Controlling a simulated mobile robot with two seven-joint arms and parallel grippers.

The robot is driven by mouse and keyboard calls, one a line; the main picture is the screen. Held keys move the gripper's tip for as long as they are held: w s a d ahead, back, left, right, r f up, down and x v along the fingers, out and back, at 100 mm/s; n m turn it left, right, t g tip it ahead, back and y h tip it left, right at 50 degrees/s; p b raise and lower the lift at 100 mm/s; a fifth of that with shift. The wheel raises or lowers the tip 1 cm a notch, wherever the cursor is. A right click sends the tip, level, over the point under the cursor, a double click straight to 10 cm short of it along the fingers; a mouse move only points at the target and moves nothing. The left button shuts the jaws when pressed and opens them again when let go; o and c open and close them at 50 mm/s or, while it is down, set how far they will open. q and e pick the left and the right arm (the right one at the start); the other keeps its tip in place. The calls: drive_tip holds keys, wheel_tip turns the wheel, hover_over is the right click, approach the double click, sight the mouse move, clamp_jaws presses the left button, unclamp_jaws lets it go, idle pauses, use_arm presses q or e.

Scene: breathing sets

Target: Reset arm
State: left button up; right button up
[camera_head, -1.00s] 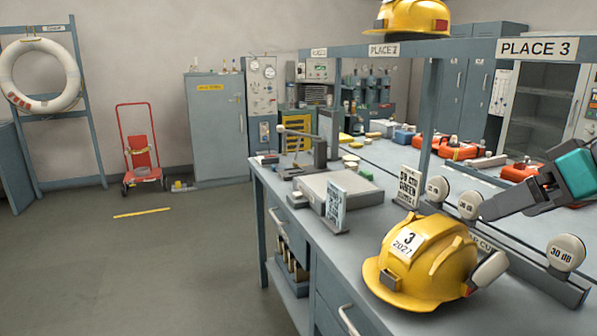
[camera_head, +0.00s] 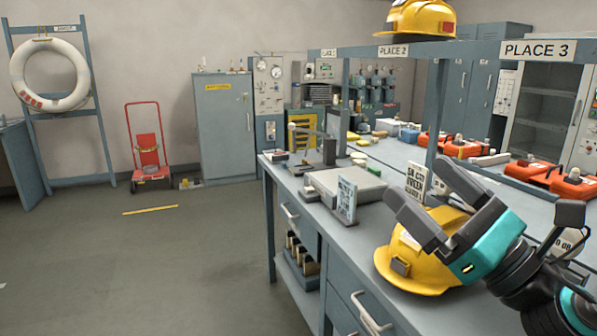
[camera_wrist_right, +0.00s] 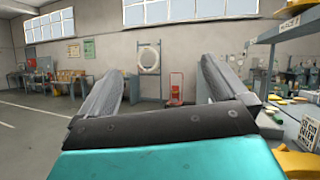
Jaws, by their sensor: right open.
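My right gripper (camera_head: 432,207) is in front of the yellow helmet on the bench in the head view and hides part of it. Its two grey fingers are spread apart with nothing between them. In the right wrist view the open fingers (camera_wrist_right: 160,85) point across the room, toward the life ring on the far wall. The yellow helmet (camera_head: 400,268) rests on the bench top, and its number label is mostly hidden by the gripper. My left gripper is not in view.
The grey bench (camera_head: 345,262) fills the right side, with a sign (camera_head: 346,199) and a grey box on it. Another yellow helmet (camera_head: 415,18) sits on the overhead rail. A red trolley (camera_head: 147,150) and a life ring (camera_head: 50,75) stand beyond open floor at left.

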drive_tip(key=s+d+f+m+g+h, duration=0.1)
drive_tip(key=d+f+m+h, duration=0.3)
drive_tip(key=f+m+h, duration=0.9)
drive_tip(key=s+d+f+m+g+h, duration=0.2)
drive_tip(key=d+f+m+h, duration=0.45)
drive_tip(key=m, duration=1.25)
drive_tip(key=s+a+f+m+g+y, duration=0.25)
drive_tip(key=s+f+m+g, duration=0.35)
drive_tip(key=s+f, duration=0.3)
drive_tip(key=s+a+f+m+g+y, duration=0.2)
drive_tip(key=s+a+f+m+g, duration=0.3)
drive_tip(key=s+f, duration=0.4)
drive_tip(key=w+a+f+t+y, duration=0.1)
drive_tip(key=w+f+t, duration=0.5)
drive_tip(key=f+t, duration=0.1)
drive_tip(key=shift+w+a+f+m+y, duration=0.3)
drive_tip(key=shift+w+f, duration=0.05)
drive_tip(key=shift+f, duration=0.45)
